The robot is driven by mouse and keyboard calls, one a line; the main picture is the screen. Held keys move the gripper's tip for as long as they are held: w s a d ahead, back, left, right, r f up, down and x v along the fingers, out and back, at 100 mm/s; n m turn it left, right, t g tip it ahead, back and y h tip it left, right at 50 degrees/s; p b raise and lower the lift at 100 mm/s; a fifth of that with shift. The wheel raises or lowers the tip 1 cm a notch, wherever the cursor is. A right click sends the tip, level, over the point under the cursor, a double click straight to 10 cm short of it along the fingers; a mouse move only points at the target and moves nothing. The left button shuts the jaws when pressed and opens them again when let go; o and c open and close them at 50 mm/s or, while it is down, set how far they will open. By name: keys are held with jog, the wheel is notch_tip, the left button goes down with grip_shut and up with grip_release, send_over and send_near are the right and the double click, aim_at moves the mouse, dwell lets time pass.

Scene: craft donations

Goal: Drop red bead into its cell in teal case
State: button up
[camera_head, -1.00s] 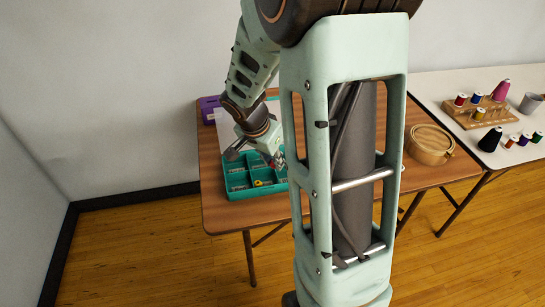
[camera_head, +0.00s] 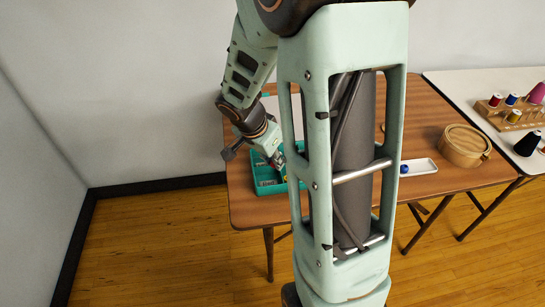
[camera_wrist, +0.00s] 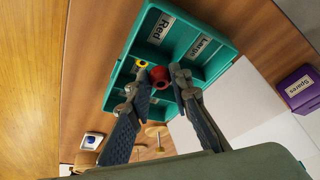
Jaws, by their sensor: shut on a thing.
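The teal case (camera_head: 268,190) stands on the brown table, partly hidden behind my arm. The wrist view shows its wall (camera_wrist: 122,72) and compartments labelled "Red" (camera_wrist: 161,27) and "Large" (camera_wrist: 199,46). My gripper (camera_wrist: 162,75) is shut on the red bead (camera_wrist: 160,77), held between its fingertips at the case. In the wrist view the bead appears below the "Red" label; I cannot tell its height above the cell floor. A yellow bead (camera_wrist: 141,63) shows just left of it. In the head view my gripper (camera_head: 278,161) is over the case.
A white tray (camera_head: 425,166) with a blue bead (camera_head: 404,168) lies right of my arm. A round wooden box (camera_head: 464,146) stands beyond it. A white table (camera_head: 455,85) at right holds thread spools. A purple "Spares" box (camera_wrist: 299,90) sits near the case.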

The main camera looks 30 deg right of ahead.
aim_at(273, 169)
jog(key=shift+f+b, duration=0.95)
jog(key=shift+f, duration=0.95)
jog(key=o, duration=0.8)
jog(key=v, duration=1.2)
